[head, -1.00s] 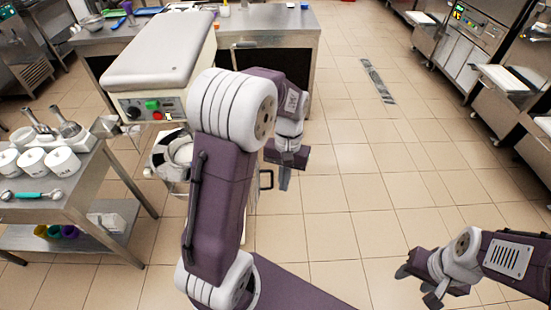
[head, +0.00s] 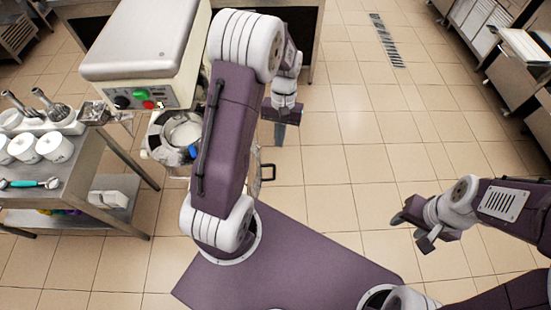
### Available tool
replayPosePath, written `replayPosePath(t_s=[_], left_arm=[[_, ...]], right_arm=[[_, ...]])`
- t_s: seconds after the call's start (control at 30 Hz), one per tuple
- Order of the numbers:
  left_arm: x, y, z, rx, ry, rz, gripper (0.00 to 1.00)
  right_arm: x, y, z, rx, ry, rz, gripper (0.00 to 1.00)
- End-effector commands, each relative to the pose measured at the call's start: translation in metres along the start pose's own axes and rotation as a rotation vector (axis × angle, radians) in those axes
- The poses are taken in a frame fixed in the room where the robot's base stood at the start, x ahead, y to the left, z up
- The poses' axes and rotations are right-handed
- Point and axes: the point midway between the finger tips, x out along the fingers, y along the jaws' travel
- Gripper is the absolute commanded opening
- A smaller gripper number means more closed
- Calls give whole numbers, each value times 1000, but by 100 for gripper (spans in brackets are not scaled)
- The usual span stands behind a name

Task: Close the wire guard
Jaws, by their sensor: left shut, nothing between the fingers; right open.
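The machine (head: 150,50) is a white-topped steel unit with a front panel of a black knob, a green button and a red button. A round metal bowl (head: 182,133) sits below its panel, partly hidden by my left arm. My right gripper (head: 411,231) is open and empty at the right.
A steel cart (head: 95,165) at the left holds white tubs (head: 54,147) and a turquoise-handled scoop (head: 30,184). A small blue part (head: 193,152) shows by the bowl. The tiled floor (head: 345,150) is clear to the right. Steel units line the far right.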

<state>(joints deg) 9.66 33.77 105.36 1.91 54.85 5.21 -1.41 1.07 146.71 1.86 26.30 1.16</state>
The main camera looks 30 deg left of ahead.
Motion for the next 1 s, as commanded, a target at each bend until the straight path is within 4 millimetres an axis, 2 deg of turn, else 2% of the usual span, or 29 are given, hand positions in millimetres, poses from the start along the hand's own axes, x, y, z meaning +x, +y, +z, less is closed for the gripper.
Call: replayPosePath(t_s=[0.23,0.33,0.5,1.0], left_arm=[[54,0,2,0,-5,0,0],[53,0,20,0,-2,0,0],[58,0,36,0,0,0,0],[60,1,39,8,1,-2,0]], right_arm=[[-4,0,-1,0,0,0,47],[-12,0,-1,0,0,0,47],[-15,0,-2,0,0,0,47],[-15,0,-2,0,0,0,47]])
